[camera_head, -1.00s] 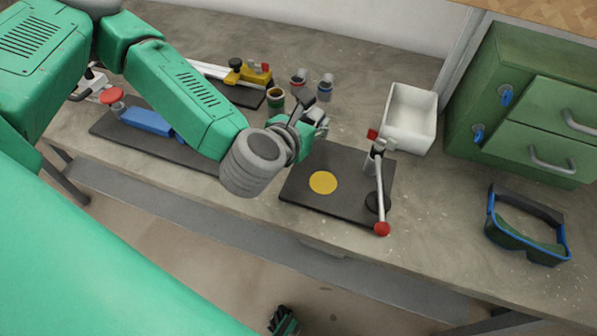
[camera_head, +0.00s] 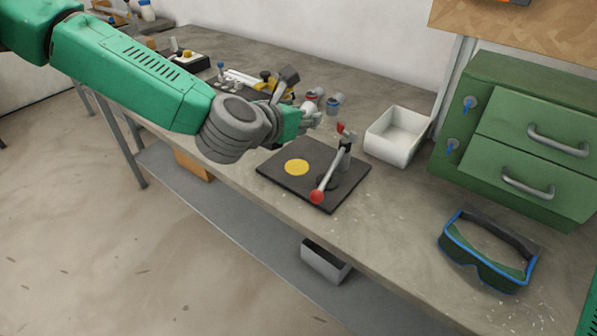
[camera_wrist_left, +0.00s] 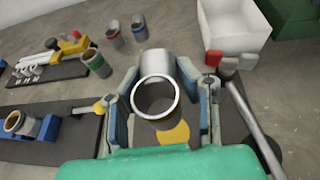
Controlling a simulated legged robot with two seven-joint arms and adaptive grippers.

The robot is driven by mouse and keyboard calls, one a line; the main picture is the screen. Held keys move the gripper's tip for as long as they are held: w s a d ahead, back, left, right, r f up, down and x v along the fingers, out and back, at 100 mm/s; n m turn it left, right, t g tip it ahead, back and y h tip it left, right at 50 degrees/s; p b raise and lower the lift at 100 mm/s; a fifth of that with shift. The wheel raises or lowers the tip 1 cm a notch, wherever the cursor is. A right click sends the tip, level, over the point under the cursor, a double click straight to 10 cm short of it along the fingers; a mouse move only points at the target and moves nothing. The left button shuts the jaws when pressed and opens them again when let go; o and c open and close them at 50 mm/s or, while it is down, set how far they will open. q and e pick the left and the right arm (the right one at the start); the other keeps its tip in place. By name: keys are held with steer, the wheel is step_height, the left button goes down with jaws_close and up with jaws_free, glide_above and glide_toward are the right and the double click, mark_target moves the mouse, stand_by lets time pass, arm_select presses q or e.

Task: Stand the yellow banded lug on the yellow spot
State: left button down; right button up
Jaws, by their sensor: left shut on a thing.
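My left gripper (camera_head: 308,117) is shut on a bare metal tubular lug (camera_wrist_left: 156,97), seen open end on in the left wrist view. No coloured band shows on it, so I cannot tell its colour. The yellow spot (camera_head: 297,167) is a flat disc on a dark square plate (camera_head: 283,181). The gripper is above the plate's far side, beyond the spot in the head view. In the left wrist view the spot (camera_wrist_left: 176,133) shows partly behind the held lug. My right gripper is not in view.
A toggle clamp with a red-tipped lever (camera_head: 317,196) stands on the plate, right of the spot. A white bin (camera_head: 392,153), green drawers (camera_head: 515,140) and blue goggles (camera_head: 485,262) are to the right. Lugs with red (camera_wrist_left: 113,35) and blue (camera_wrist_left: 138,29) bands stand behind.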

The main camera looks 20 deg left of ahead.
arm_select(q)
glide_above(304, 163)
steer(key=f, duration=0.3)
steer(key=f+b, duration=0.1)
steer(key=f, duration=0.1)
steer(key=shift+w+a+f, duration=0.1)
steer(key=shift+a+f, duration=0.15)
steer(key=shift+f, duration=0.1)
steer(key=shift+a+f, duration=0.15)
steer(key=shift+f, duration=0.1)
step_height(304, 163, down, 3)
steer(key=shift+f+b, duration=0.1)
steer(key=shift+b, duration=0.2)
steer(key=shift+d+f, duration=0.2)
steer(key=shift+d, duration=0.1)
steer(key=shift+d+r, duration=0.1)
steer(key=shift+d, duration=0.05)
